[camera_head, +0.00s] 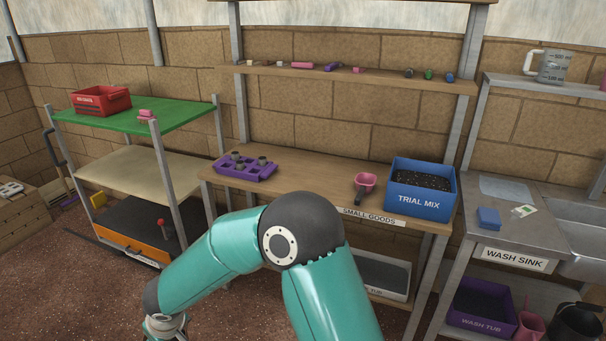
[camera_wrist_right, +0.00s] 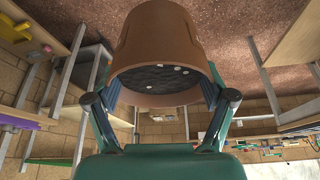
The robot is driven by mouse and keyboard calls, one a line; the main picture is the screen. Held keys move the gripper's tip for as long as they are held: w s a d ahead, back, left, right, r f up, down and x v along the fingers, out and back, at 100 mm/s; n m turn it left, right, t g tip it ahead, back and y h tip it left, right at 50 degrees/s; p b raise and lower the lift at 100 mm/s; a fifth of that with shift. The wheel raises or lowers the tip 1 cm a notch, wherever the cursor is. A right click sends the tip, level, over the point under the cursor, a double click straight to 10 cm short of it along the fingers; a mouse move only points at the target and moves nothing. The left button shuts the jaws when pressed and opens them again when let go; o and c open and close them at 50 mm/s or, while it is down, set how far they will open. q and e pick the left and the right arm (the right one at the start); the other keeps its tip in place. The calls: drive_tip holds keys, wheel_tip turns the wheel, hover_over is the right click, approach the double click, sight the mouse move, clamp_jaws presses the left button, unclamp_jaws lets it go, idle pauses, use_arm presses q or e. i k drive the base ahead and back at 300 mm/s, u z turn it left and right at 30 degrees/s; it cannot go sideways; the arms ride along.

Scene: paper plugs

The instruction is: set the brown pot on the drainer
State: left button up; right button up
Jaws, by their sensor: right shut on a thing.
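The brown pot (camera_wrist_right: 165,28) fills the upper middle of the right wrist view. Its round opening faces the camera and shows a dark fill with a few white specks. My right gripper (camera_wrist_right: 160,97) is shut on it, one finger at each side. The pot does not show in the head view. A flat pale grey panel (camera_head: 506,188) lies on the wash sink bench at the right; it may be the drainer, but I cannot tell for sure. My left gripper is not in view.
The wash sink bench (camera_head: 490,235) also carries a blue block (camera_head: 488,218) and a small packet (camera_head: 524,211). The middle bench holds a blue Trial Mix crate (camera_head: 421,204), a pink scoop (camera_head: 366,182) and a purple tray (camera_head: 232,175). Posts stand between the benches.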

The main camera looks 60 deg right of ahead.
sight(532, 229)
drive_tip(key=u, duration=1.2)
drive_tip(key=i, duration=0.1)
drive_tip(key=z, duration=2.5)
